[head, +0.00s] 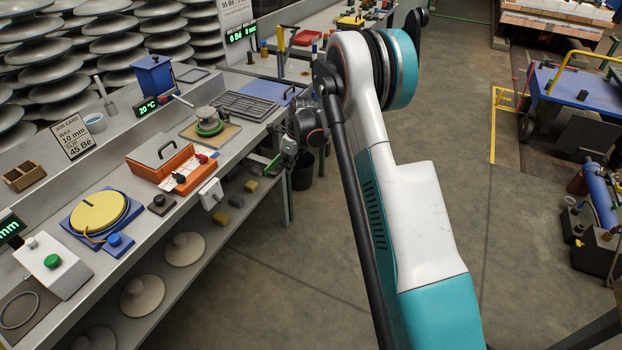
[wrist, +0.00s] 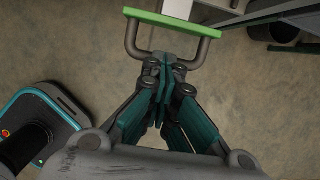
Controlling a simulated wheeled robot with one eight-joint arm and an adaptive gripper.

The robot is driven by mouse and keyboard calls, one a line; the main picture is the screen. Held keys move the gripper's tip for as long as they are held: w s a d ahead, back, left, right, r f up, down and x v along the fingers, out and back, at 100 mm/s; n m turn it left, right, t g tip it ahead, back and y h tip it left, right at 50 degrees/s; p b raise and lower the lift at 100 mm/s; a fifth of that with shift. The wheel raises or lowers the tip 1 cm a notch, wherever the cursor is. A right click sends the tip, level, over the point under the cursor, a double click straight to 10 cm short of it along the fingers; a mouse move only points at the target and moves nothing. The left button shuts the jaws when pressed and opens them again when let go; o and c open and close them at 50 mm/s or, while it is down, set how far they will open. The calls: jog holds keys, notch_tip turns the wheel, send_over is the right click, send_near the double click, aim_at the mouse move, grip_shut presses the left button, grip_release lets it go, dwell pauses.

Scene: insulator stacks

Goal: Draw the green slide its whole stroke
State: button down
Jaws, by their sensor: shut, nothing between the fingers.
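The green slide (wrist: 172,22) shows in the wrist view as a flat green bar with a grey U-shaped handle (wrist: 203,52) on its near side. In the head view a small part of the green slide (head: 272,164) shows at the bench's front edge, beside my gripper (head: 288,152). In the wrist view my gripper (wrist: 164,66) is shut, with its fingertips at the middle of the handle's crossbar and nothing held between them. The fingers cover that part of the bar, and I cannot tell whether they touch it.
The grey bench (head: 135,178) runs along the left, with an orange unit (head: 160,165) and a hotplate with a green ring (head: 208,128) near the slide. A black bin (head: 303,172) stands under the bench end. The floor (head: 262,275) in front is clear.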

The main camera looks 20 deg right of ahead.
aim_at(268, 162)
jog(key=w+a, duration=0.1)
jog(key=w, duration=0.1)
jog(key=w+a, duration=0.3)
jog(key=w, duration=0.1)
jog(key=shift+a+f, duration=0.15)
jog(key=shift+a, duration=0.15)
jog(key=shift+s+d, duration=0.1)
jog(key=shift+d, duration=0.05)
